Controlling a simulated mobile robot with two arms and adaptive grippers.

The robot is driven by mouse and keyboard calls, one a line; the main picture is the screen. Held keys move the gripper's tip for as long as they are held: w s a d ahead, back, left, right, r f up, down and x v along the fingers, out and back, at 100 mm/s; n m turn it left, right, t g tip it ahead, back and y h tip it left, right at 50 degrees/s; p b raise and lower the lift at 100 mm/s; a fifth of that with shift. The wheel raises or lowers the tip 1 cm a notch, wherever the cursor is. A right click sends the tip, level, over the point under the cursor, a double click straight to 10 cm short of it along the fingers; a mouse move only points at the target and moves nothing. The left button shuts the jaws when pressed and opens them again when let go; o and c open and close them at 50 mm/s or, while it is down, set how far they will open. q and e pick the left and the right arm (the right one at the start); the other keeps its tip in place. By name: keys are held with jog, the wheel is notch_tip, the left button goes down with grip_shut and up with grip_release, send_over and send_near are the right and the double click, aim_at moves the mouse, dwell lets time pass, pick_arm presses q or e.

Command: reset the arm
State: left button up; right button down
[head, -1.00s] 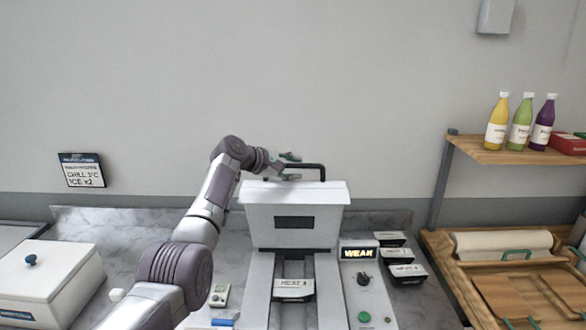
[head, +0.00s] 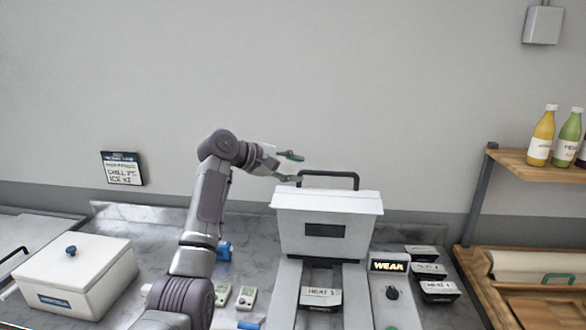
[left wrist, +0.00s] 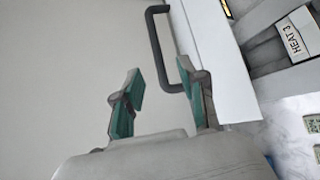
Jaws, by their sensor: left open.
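My left gripper (head: 291,167) is open and empty in the head view. It is raised just left of the black handle (head: 328,181) on the white lidded machine (head: 325,232). In the left wrist view its two green-padded fingers (left wrist: 163,103) stand apart. The black handle (left wrist: 166,50) shows just beyond the right finger there, and nothing is between the fingers. The gripper looks clear of the handle in the head view. My right gripper is not in view.
A white box with a blue knob (head: 90,270) stands at the left. A HEAT 3 block (head: 321,297) lies before the machine. A wooden shelf (head: 530,168) holds bottles. Air above the counter is free.

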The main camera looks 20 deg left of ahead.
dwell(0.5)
